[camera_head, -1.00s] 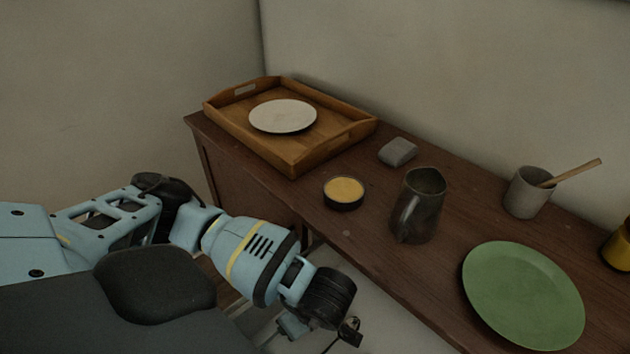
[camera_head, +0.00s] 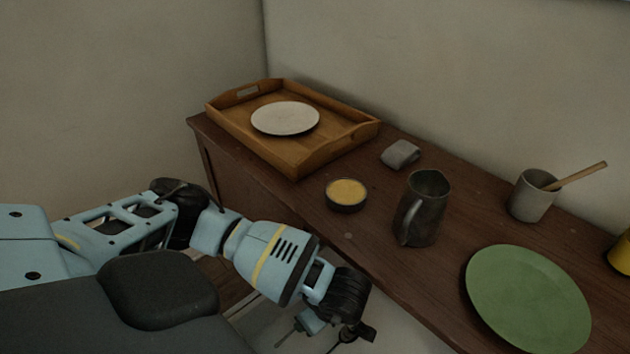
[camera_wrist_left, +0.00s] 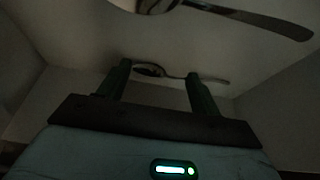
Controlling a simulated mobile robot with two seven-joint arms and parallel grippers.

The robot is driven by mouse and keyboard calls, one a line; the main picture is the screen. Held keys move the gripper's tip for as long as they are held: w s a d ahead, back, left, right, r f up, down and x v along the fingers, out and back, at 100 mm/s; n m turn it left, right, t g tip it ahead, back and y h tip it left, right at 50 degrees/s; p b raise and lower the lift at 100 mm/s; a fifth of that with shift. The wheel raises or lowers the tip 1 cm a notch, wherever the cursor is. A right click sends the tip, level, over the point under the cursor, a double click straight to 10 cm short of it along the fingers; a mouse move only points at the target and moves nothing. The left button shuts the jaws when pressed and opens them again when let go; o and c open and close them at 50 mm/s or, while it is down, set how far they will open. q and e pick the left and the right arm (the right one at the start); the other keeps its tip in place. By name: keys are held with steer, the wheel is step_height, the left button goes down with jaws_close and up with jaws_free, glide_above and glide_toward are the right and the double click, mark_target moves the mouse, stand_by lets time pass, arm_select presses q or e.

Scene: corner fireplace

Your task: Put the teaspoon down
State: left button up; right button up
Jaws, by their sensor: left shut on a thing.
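In the left wrist view a dark metal teaspoon (camera_wrist_left: 150,70) shows at the fingertips of my left gripper (camera_wrist_left: 158,72), its bowl between the fingers and its thin handle running right past the right finger. A larger spoon shape (camera_wrist_left: 265,20) crosses the top of that view, cut off by the edge; I cannot tell if it is a separate spoon. The left gripper is shut on the teaspoon. In the head view the left gripper (camera_head: 325,332) hangs low, in front of the sideboard (camera_head: 375,255) and beside its front edge. The teaspoon is not clear there.
A wooden tray (camera_head: 247,136) with a pale plate (camera_head: 285,118) stands at the back left. A yellow-filled bowl (camera_head: 346,192), grey block (camera_head: 401,153), dark pitcher (camera_head: 424,212), cup with wooden stick (camera_head: 530,199) and green plate (camera_head: 525,300) are on the sideboard. Bare wood lies between them.

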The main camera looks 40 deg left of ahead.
arm_select(q)
steer(key=shift+f, duration=0.15)
steer(key=o, duration=1)
steer(key=v, duration=0.5)
steer(key=shift+r+p, duration=0.25)
steer(key=shift+p, duration=0.15)
steer(key=d, duration=0.8)
steer(key=s+d+b, duration=0.1)
steer(key=d, duration=0.3)
